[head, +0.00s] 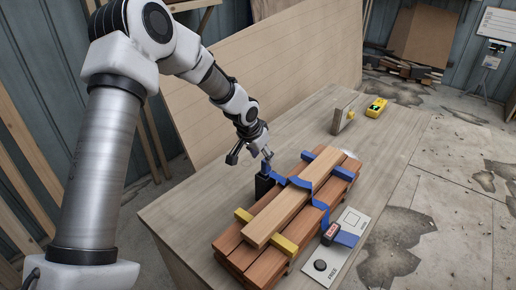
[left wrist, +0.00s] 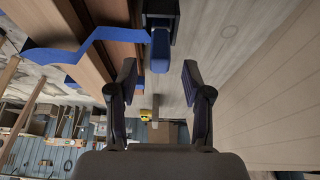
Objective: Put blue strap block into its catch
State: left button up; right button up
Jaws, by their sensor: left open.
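A blue block (head: 266,167) stands at the top of a black upright holder (head: 262,187) beside the wood stack. It also shows in the left wrist view (left wrist: 160,52), with a blue strap (left wrist: 75,48) running up to it from the left. In the head view the strap (head: 298,182) crosses the stacked boards and drops down the near right side. My left gripper (head: 251,154) is open and empty, just above the block. In the left wrist view its fingertips (left wrist: 160,74) are on either side of the block's line, apart from it. My right gripper is not in view.
The stack of reddish boards (head: 232,243) carries a lighter plank (head: 291,200) and yellow spacers (head: 284,247). A red-and-black piece (head: 331,233) with blue strap sits by a marked white panel (head: 345,250).

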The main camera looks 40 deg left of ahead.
pick_arm(q)
jog(key=v, duration=0.6)
jog(key=shift+s+r+b, duration=0.2)
jog(key=shift+r+b, duration=0.1)
jog(key=shift+b, duration=0.15)
